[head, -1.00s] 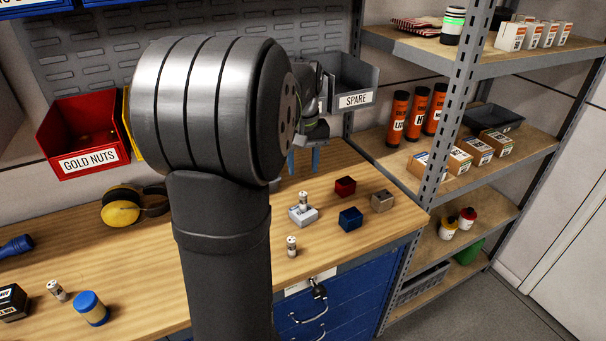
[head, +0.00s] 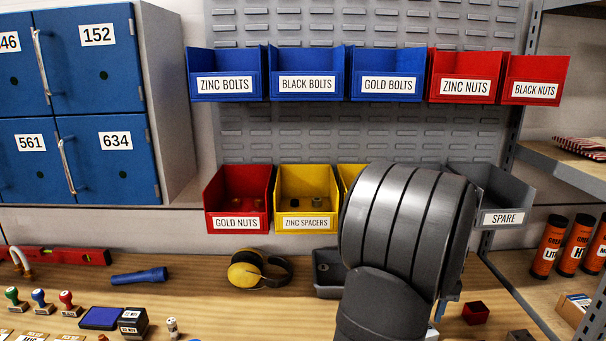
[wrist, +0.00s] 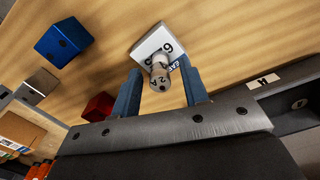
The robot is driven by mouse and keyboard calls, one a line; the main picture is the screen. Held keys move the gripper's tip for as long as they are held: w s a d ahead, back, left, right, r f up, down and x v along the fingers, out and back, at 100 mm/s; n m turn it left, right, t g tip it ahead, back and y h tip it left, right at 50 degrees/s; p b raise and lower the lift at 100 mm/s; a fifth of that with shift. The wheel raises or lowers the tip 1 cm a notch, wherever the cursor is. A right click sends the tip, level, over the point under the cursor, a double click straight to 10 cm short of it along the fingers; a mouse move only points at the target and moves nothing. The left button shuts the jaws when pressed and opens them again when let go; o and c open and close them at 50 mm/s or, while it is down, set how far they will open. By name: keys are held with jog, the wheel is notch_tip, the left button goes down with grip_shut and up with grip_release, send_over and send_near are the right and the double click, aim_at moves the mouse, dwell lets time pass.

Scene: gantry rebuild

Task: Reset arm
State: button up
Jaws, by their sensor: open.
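My gripper (wrist: 160,68) is open in the wrist view, with two blue fingers pointing down at the bench. A white block (wrist: 148,42) with a "6" on it lies past the fingertips. A small silver cylinder (wrist: 160,72) stands on the block and shows between the fingers; I cannot tell how far below them it is. In the head view my arm's large grey joint hides most of the gripper; only a bit of a blue finger (head: 442,306) shows at its right edge. The white block (head: 432,333) is mostly hidden there.
Labelled bins, such as the grey SPARE bin (head: 503,218), hang behind. Yellow earmuffs (head: 256,270) lie on the bench. A shelf rack stands at right.

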notch_tip(320, 180, down, 2)
jog(key=shift+f, duration=0.1)
jog(key=shift+w+r, duration=0.1)
jog(key=shift+r, duration=1.95)
jog(key=shift+f, duration=0.15)
